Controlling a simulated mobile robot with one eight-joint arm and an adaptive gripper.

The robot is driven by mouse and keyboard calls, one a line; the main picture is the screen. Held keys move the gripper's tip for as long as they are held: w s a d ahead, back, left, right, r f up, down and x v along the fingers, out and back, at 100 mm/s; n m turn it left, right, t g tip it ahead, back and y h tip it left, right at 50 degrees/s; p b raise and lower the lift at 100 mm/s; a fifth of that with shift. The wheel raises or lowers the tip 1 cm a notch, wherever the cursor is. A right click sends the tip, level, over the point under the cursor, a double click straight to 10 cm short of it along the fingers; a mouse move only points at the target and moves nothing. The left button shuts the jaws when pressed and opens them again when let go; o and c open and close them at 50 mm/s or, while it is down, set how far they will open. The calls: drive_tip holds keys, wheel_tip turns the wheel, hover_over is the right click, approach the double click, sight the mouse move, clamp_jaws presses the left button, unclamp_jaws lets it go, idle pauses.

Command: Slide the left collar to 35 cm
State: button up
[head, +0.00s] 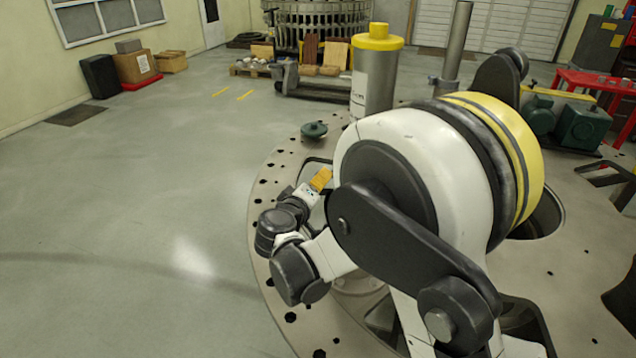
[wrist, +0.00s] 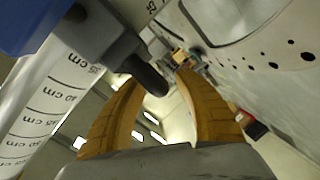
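In the wrist view a pale post (wrist: 38,108) with black cm marks runs down the left side. A collar (wrist: 98,38), grey with a blue part, sits around it. The label nearest the collar's lower edge seems to read 35; larger numbers follow away from it. A dark handle (wrist: 148,76) sticks out from the collar. My gripper (wrist: 157,80) is open, its yellow-orange fingers apart with the handle's end between or just before the tips; a gap shows on the right. My gripper (head: 321,178) also shows in the head view. I cannot make out this collar there.
A plate (head: 290,150) with bolt holes lies under my arm. A cylinder with a yellow cap (head: 378,38) and a grey post (head: 457,45) stand beyond. A green round piece (head: 314,130) is on the plate. The floor (head: 150,220) at left is clear.

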drive_tip(key=shift+s+a, duration=0.15)
drive_tip(key=v, duration=1.2)
drive_tip(key=shift+f, duration=0.15)
